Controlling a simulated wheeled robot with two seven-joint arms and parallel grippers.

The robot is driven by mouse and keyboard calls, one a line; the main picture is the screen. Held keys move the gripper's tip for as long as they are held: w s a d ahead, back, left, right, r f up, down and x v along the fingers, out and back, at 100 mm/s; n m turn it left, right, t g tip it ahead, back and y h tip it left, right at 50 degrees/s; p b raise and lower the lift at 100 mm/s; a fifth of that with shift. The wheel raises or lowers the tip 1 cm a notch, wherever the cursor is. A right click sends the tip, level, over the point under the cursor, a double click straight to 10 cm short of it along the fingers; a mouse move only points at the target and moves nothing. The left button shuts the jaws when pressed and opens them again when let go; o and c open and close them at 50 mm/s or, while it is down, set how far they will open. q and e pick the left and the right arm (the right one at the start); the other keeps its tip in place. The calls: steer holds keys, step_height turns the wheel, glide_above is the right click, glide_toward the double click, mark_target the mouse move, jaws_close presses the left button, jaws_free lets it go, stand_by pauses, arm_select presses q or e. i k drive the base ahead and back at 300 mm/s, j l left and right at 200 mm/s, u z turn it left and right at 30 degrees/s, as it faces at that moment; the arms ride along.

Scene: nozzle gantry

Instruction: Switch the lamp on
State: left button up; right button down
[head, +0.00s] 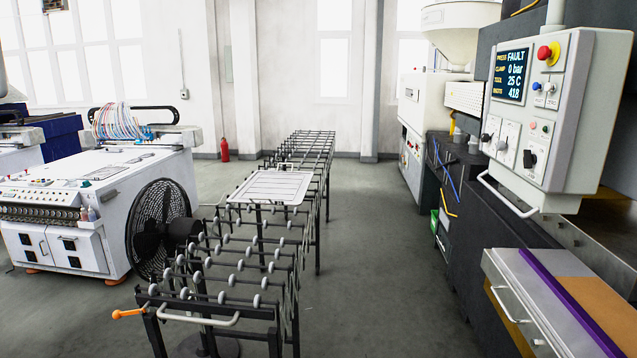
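I see no lamp that I can make out in the head view. A light grey control panel (567,110) hangs at the upper right. Its display (510,76) reads FAULT, 0 bar, 25 C and 418. A red mushroom button on a yellow base (548,53) sits beside the display, above small blue toggles (543,88). Lower on the panel are white plates with dark switches (531,157) and small round buttons. I cannot tell which of these, if any, belongs to a lamp. Neither of my grippers is in view.
A roller conveyor (240,270) carrying a pale slatted tray (272,187) runs through the middle. A black fan (160,225) and white machine (120,180) stand left. A drawer unit (530,310) is below the panel. Floor (380,270) between conveyor and the right machine is clear.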

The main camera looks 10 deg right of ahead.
mark_target(530, 159)
steer(key=z, duration=1.35)
